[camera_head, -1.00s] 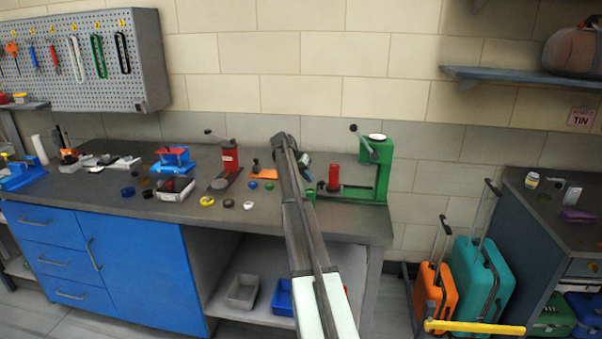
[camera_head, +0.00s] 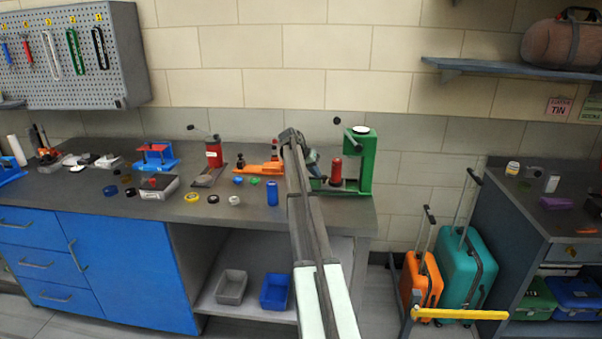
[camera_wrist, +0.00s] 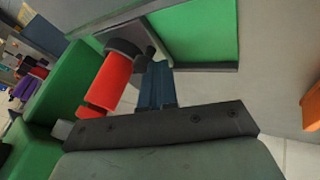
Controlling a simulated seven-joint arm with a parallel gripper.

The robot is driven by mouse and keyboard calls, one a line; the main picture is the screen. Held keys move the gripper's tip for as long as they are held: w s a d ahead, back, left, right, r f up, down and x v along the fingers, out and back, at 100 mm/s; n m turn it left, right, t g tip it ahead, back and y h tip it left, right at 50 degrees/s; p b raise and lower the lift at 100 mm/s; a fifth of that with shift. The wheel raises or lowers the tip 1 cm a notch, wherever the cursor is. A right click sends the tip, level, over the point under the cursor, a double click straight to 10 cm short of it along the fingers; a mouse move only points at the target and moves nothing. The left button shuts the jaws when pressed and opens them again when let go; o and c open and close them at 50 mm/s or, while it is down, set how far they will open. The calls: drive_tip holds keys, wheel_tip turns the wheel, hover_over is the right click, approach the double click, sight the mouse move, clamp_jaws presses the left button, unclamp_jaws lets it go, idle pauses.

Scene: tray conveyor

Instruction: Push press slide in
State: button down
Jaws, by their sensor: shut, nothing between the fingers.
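The green press (camera_head: 367,165) stands at the right end of the bench, with a white disc on top and a dark lever knob at its side. A red cylinder (camera_head: 336,172) stands upright at the press's low slide, left of its column. My gripper (camera_head: 312,163) is shut and empty, just left of the red cylinder. In the wrist view my dark blue fingers (camera_wrist: 157,86) are together beside the red cylinder (camera_wrist: 107,84), with the green press (camera_wrist: 75,75) to the left. I cannot tell whether the fingers touch the slide, which is partly hidden by my arm.
A blue cylinder (camera_head: 272,193) and several coloured caps lie left of my arm. A red hand press (camera_head: 213,153) and an orange item (camera_head: 258,168) stand farther left. Grey and blue bins (camera_head: 276,291) sit on the lower shelf. Suitcases (camera_head: 467,269) stand right of the bench.

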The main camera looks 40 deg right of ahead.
sight(328, 183)
drive_tip(key=s+d, duration=0.4)
drive_tip(key=shift+s+d, duration=0.1)
drive_tip(key=shift+s, duration=0.05)
drive_tip(key=shift+w+a+r, duration=0.1)
drive_tip(key=shift+w+a, duration=0.1)
drive_tip(key=shift+w, duration=0.25)
drive_tip(key=w, duration=0.1)
drive_tip(key=a, duration=0.1)
drive_tip(key=w+a, duration=0.1)
drive_tip(key=shift+w+r, duration=0.25)
drive_tip(key=shift+w, duration=0.05)
drive_tip(key=v, duration=1)
drive_tip(key=shift+a, duration=0.1)
